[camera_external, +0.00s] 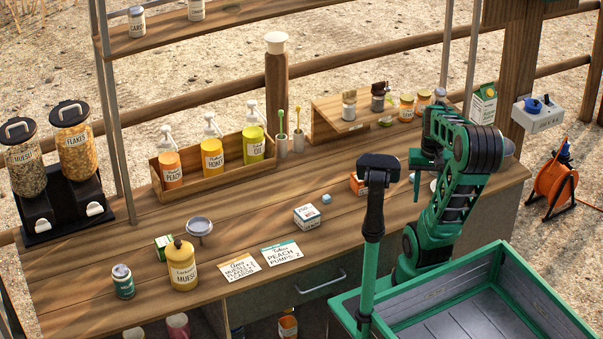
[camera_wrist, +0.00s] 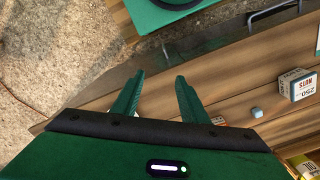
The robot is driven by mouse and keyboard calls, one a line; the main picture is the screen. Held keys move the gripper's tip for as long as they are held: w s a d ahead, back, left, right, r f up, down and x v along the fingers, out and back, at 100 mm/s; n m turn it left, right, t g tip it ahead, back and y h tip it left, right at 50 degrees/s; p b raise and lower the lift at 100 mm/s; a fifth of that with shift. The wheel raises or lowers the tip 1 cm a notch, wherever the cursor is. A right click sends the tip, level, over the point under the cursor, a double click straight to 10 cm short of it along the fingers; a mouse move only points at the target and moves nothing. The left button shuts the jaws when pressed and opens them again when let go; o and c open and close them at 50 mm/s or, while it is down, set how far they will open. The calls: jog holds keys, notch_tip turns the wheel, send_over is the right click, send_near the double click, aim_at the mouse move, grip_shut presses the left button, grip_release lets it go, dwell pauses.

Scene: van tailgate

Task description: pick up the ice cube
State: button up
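The ice cube is a small pale blue cube (camera_external: 326,199) on the wooden counter. It lies just right of a white and red nuts box (camera_external: 306,216), with a small gap. In the wrist view the ice cube (camera_wrist: 257,112) is right of my gripper, near the nuts box (camera_wrist: 297,84). My gripper (camera_wrist: 160,76) has its two green fingers apart, with nothing seen between them.
An orange box (camera_external: 357,184) stands between the cube and my arm. Order cards (camera_external: 281,253), a yellow muesli jar (camera_external: 182,265) and a strainer-like item (camera_external: 199,228) are left. A pump-bottle rack (camera_external: 212,165) stands behind. Bare counter lies around the cube's front and right.

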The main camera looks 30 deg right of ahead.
jog(key=n+y, duration=0.4)
jog(key=n, duration=2.1)
send_near(328, 196)
jog(key=x, duration=0.8)
jog(key=shift+w+a+f, duration=0.1)
jog(key=shift+w+f, duration=0.05)
jog(key=shift+f, duration=0.15)
jog(key=shift+c, duration=0.6)
grip_shut()
